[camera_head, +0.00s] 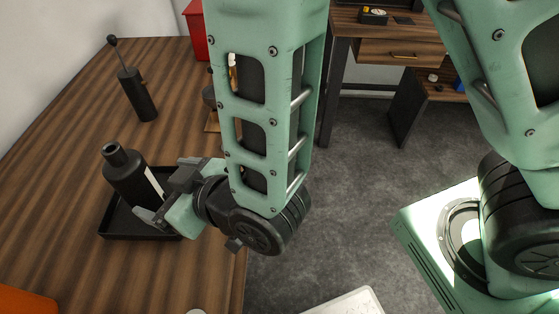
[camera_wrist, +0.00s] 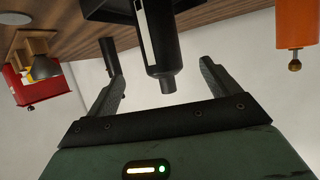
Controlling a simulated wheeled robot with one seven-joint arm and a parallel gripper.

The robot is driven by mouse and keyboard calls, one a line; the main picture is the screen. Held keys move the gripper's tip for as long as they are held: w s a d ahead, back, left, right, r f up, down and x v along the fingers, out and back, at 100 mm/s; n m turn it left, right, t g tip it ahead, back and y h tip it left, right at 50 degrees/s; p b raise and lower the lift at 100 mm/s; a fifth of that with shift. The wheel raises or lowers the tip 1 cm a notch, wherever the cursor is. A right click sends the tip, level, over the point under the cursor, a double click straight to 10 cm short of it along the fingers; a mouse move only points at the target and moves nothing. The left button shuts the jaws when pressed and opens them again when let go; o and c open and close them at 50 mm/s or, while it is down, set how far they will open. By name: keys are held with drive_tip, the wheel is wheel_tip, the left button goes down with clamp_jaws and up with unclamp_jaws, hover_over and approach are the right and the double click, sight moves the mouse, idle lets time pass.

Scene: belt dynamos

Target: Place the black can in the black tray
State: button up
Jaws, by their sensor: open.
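A black can shaped like a bottle, with a narrow neck and a white label (camera_head: 128,178), stands in the black tray (camera_head: 118,238) on the wooden table, leaning a little in the picture. My gripper (camera_head: 163,193) is open just to its right, at the tray's right side. In the wrist view, the can (camera_wrist: 160,45) shows inverted, between and beyond the spread fingertips (camera_wrist: 163,68). No finger is clearly touching it. The tray (camera_wrist: 108,10) shows partly at the top there. My gripper hides part of the tray in the head view.
A black cylinder with a ball-topped rod (camera_head: 137,92) stands farther back on the table. A red object (camera_head: 194,32) is at the back edge, and an orange object (camera_head: 25,302) at the front left. The table left of the tray is clear.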

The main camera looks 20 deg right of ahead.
drive_tip(key=s+d+r+g+h, duration=0.2)
drive_tip(key=s+d+g+h, duration=0.1)
drive_tip(key=d, duration=0.4)
drive_tip(key=s+d+r+g+h, duration=0.2)
drive_tip(key=s+d+g+h, duration=0.1)
drive_tip(key=d, duration=0.4)
drive_tip(key=s+d+r+m+g+h, duration=0.1)
drive_tip(key=s+d+r+g+h, duration=0.1)
drive_tip(key=d, duration=0.5)
drive_tip(key=shift+s+r+g+h, duration=0.4)
drive_tip(key=shift+s+r+g, duration=0.15)
drive_tip(key=shift+g, duration=0.25)
